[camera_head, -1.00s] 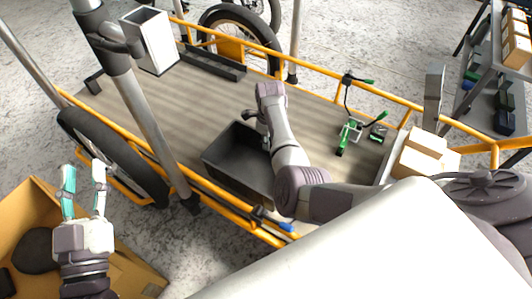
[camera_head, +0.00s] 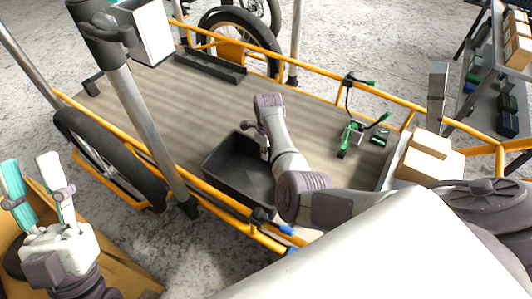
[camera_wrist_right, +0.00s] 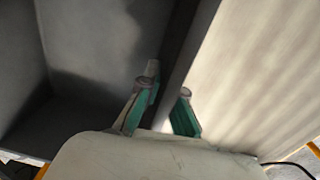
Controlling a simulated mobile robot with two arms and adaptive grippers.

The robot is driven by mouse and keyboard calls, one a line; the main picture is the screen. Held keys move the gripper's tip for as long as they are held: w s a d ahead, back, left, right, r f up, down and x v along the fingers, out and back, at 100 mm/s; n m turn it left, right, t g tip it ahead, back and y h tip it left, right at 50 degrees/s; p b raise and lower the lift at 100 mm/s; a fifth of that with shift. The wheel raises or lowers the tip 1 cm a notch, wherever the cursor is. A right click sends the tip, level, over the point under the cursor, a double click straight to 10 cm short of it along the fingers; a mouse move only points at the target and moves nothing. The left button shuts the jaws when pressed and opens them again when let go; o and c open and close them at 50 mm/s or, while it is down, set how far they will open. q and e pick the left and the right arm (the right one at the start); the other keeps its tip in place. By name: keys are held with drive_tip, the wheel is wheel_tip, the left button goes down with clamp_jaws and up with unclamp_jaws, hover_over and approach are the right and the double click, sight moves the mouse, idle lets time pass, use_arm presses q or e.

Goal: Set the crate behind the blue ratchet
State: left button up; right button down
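The dark grey open crate (camera_head: 222,176) rests on the cargo bike's wooden bed, near the front rail. My right gripper (camera_head: 265,152) reaches down to its far right wall, mostly hidden by my arm. In the right wrist view, the gripper (camera_wrist_right: 162,112) has one finger inside and one outside the crate wall (camera_wrist_right: 182,60), close on both sides. The blue ratchet (camera_head: 287,230) sits at the near orange rail, just below the crate's near right corner in the picture; my arm covers part of that area. My left gripper (camera_head: 36,190) is open and empty at far left, over a cardboard box.
Green ratchets (camera_head: 350,135) lie at the right of the bed (camera_head: 300,110). A cardboard box (camera_head: 430,155) stands at the right end and a white bin (camera_head: 148,35) at the far left. A grey post (camera_head: 150,130) rises left of the crate. The middle of the bed is clear.

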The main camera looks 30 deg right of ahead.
drive_tip(key=shift+f, duration=0.1)
drive_tip(key=c, duration=1.3)
unclamp_jaws()
